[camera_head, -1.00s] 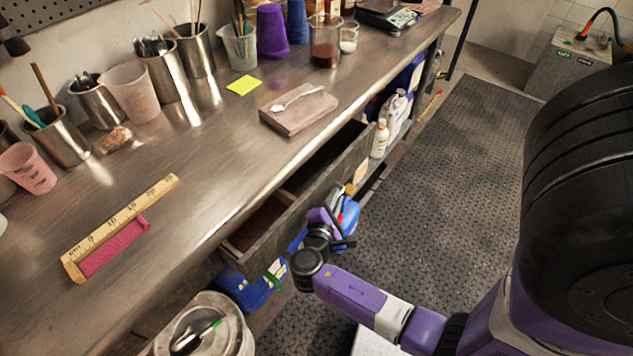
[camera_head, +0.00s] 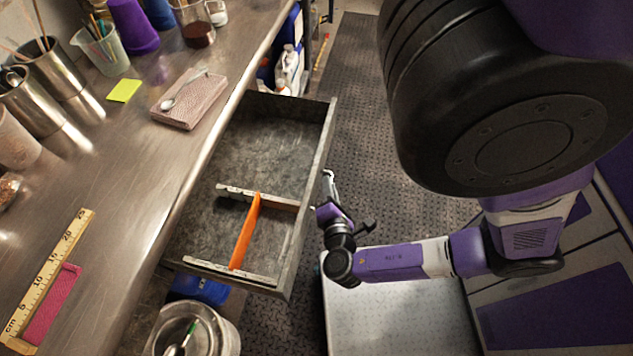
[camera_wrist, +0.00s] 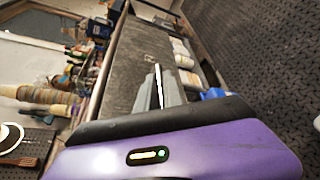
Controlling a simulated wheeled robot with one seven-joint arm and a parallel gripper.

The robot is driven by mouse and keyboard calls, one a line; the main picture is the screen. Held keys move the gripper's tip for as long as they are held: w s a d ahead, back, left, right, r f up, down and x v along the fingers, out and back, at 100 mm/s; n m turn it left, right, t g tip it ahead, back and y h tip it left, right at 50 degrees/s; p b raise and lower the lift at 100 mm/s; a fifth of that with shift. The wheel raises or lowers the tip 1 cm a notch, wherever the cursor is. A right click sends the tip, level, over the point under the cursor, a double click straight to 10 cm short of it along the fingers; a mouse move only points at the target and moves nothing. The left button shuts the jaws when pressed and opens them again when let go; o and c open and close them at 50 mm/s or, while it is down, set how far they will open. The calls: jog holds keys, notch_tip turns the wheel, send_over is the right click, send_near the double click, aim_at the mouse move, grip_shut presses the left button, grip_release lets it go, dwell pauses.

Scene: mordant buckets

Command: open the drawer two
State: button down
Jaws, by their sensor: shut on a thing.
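A grey metal drawer (camera_head: 264,140) stands pulled far out from under the steel bench, its inside in clear view. It holds an orange strip (camera_head: 246,232) between two pale metal rails. A curved silvery handle (camera_head: 329,182) shows at the outer side of its front. My gripper (camera_head: 325,208) is at that front, shut on the handle; its exact grip is partly hidden. In the wrist view my gripper's grey fingers (camera_wrist: 159,88) are together against the drawer's dark front panel (camera_wrist: 138,62). I cannot read any number on the drawer.
The steel bench top (camera_head: 130,190) carries a pink slab (camera_head: 190,100) with a spoon, a ruler (camera_head: 50,268), cups and metal pots. A metal bucket (camera_head: 197,330) stands below the drawer. White bottles (camera_head: 288,68) sit on a shelf beyond. The dark floor mat (camera_head: 375,130) is clear.

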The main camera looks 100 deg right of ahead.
jog(key=shift+s+a, duration=0.1)
jog(key=shift+s, duration=0.15)
jog(key=c, duration=1.8)
grip_release()
jog(key=shift+o, duration=0.2)
jog(key=v, duration=0.7)
jog(key=shift+a+b, duration=0.4)
jog(key=shift+b, duration=0.05)
